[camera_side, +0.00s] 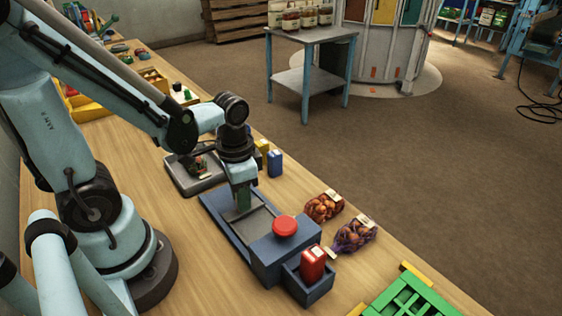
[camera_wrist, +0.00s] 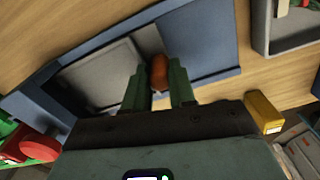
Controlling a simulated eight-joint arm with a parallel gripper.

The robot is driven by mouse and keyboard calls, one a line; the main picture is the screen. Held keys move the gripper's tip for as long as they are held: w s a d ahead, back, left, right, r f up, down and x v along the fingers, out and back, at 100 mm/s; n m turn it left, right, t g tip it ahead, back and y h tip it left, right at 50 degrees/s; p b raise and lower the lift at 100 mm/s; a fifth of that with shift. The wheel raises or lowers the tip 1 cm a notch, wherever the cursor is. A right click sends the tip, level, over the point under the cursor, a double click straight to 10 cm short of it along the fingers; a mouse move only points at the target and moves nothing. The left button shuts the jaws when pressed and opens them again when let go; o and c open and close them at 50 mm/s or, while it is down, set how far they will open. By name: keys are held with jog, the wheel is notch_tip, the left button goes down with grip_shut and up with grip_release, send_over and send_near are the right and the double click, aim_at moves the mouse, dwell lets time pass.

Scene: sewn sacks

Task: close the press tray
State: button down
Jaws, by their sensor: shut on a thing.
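The blue press (camera_side: 283,250) stands on the bench, with a round red button (camera_side: 285,225) on its housing. The button also shows at the lower left of the wrist view (camera_wrist: 40,149). The grey tray plate (camera_wrist: 100,76) lies on the blue base (camera_wrist: 205,40), beside the housing. My gripper (camera_side: 242,204) points down over the base on the side away from the button. In the wrist view its green fingers (camera_wrist: 158,88) are shut on an orange-brown handle (camera_wrist: 160,68) at the edge of the tray plate. The fingers hide the handle's lower part.
A blue bin (camera_side: 310,288) with a red pack (camera_side: 313,262) stands at the press's front. Two net bags (camera_side: 323,206) lie to its right, and a green crate (camera_side: 408,300) is nearer. A grey dish (camera_side: 176,178) and small yellow and blue boxes (camera_side: 275,163) are behind my gripper.

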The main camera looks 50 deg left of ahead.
jog(key=shift+d, duration=0.35)
jog(key=c, duration=0.9)
grip_release()
jog(key=shift+c, duration=0.2)
jog(key=shift+a+r, duration=0.1)
notch_tip(320, 180, up, 12)
jog(key=w+n+t, duration=0.1)
jog(key=t, duration=0.1)
jog(key=w+f+t, duration=0.1)
jog(key=w+t, duration=0.1)
jog(key=w+n+t, duration=0.1)
jog(key=w+t, duration=0.1)
jog(key=t, duration=0.1)
jog(key=shift+f+n, duration=0.2)
jog(key=shift+n, duration=0.1)
